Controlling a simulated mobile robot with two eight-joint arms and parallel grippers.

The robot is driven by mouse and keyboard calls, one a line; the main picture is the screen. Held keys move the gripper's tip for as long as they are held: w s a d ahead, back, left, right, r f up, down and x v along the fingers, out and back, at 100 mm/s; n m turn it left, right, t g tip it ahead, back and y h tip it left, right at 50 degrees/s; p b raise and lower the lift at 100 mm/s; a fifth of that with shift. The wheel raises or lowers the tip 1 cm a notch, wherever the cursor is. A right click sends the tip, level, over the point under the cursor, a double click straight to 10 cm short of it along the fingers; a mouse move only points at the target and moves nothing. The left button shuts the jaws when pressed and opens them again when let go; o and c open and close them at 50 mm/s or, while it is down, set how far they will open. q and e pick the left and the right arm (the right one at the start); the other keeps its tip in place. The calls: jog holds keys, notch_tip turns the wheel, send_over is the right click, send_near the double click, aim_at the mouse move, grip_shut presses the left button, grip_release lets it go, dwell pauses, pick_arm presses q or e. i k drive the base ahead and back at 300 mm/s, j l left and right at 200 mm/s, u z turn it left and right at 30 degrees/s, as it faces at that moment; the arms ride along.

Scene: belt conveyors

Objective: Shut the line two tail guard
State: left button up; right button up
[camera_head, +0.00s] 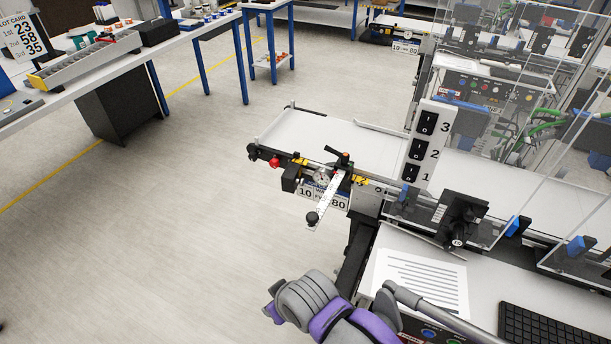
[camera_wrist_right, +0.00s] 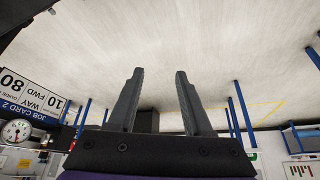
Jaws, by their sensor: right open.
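The near conveyor (camera_head: 335,138) has a white belt and a tail end at the left. A white bar (camera_head: 326,200) with a black knob (camera_head: 312,218) at its free end sticks out from its near side, angled across the job card (camera_head: 338,200). I cannot tell for certain whether this bar is the tail guard. In the right wrist view the card (camera_wrist_right: 33,95) shows upside down, reading job card 2. My right gripper (camera_wrist_right: 158,75) is open and empty in that view, over floor. In the head view my right arm is at the bottom, apart from the bar. My left gripper is out of view.
A switch panel (camera_head: 425,148) marked 1, 2, 3 stands over the belt. Clear panels (camera_head: 480,75) rise behind it. A paper sheet (camera_head: 420,280) and keyboard (camera_head: 550,325) lie on the near desk. The floor (camera_head: 170,230) left of the conveyor is free.

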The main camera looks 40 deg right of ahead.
aim_at(292, 174)
jog(key=i+z, duration=0.15)
jog(key=z, duration=1.6)
